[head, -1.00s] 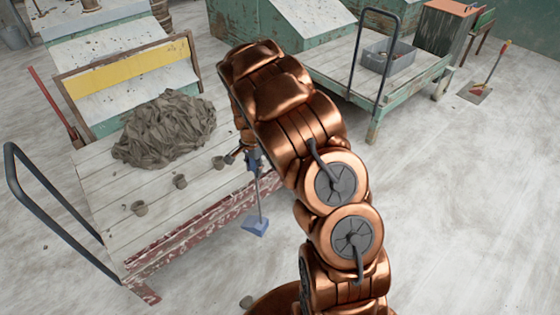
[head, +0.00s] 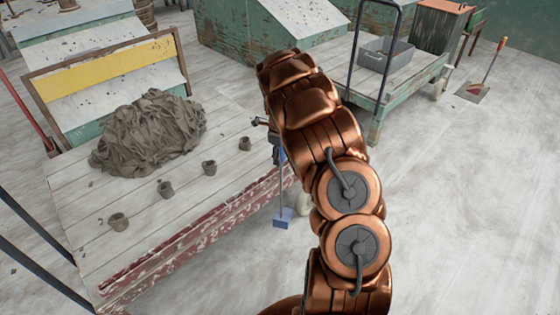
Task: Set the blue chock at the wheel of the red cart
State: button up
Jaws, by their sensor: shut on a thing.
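The blue chock (head: 283,220) is a small blue block at the lower end of a thin upright rod. My gripper (head: 274,134) is shut on the upper part of this rod, at the cart's right end; my arm hides most of the gripper. The red cart (head: 185,238) has a pale plank deck with a chipped red side. A pale wheel (head: 304,206) shows under its right end, partly behind my arm. The chock is just left of this wheel in the picture. I cannot tell whether they touch or whether the chock rests on the floor.
A green cart (head: 385,95) with a grey bin (head: 388,54) stands behind to the right. A scoop with a handle (head: 474,91) is farther right. Floor at right is clear.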

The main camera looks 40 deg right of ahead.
jog(key=shift+w+d+f+m+b, duration=0.1)
jog(key=shift+d+f+m+b, duration=0.25)
jog(key=shift+d+m, duration=0.15)
jog(key=shift+w+d+f+m+b, duration=0.1)
jog(key=shift+d+f+m+b, duration=0.2)
jog(key=shift+d+m, duration=0.2)
jog(key=shift+f, duration=0.1)
notch_tip(320, 180, down, 9)
jog(key=b, duration=0.3)
jog(key=shift+f, duration=0.5)
jog(key=o, duration=1.2)
jog(key=shift+c, duration=0.2)
jog(key=shift+r, duration=0.15)
